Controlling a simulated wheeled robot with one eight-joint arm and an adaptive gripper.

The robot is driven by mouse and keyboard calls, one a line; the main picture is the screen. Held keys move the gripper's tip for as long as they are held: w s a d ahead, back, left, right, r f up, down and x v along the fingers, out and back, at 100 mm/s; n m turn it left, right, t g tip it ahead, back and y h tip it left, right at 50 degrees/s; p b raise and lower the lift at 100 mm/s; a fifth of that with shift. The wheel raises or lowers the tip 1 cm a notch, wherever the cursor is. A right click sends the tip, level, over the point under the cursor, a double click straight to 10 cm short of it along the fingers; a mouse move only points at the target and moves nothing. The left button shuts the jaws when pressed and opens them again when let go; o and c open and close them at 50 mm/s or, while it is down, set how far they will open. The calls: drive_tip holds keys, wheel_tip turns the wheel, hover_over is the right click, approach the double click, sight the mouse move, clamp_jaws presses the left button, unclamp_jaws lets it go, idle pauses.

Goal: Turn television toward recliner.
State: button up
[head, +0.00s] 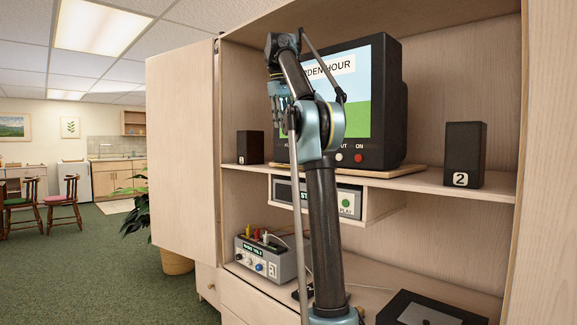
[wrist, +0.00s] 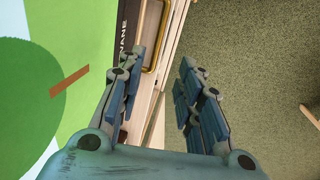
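The television (head: 391,105) is a black box set on a thin wooden board (head: 385,171) on the cabinet shelf. Its lit screen faces outward and a little left. My gripper (head: 281,98) is in front of the screen's left part, and my arm hides much of the screen. In the wrist view the green screen (wrist: 45,70) fills the left side, beside a dark bezel (wrist: 122,35). My gripper (wrist: 161,60) is open there with nothing between its fingers. A brass-coloured loop handle (wrist: 157,42) on pale wood lies beyond the fingertips. No recliner is in view.
Small black speakers stand left (head: 250,147) and right (head: 464,154) on the shelf. The open cabinet door (head: 180,150) is at left. A grey device (head: 265,258) with knobs and cables sits below. Green carpet (head: 100,265) is clear at left.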

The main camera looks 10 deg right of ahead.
sight(289, 161)
drive_tip(key=d+f, duration=0.1)
drive_tip(key=f, duration=0.4)
drive_tip(key=w+f, duration=0.1)
drive_tip(key=f, duration=0.5)
drive_tip(key=w+d+f, duration=0.1)
drive_tip(key=f, duration=0.5)
drive_tip(key=shift+w+d, duration=0.1)
drive_tip(key=shift+d, duration=0.2)
clamp_jaws()
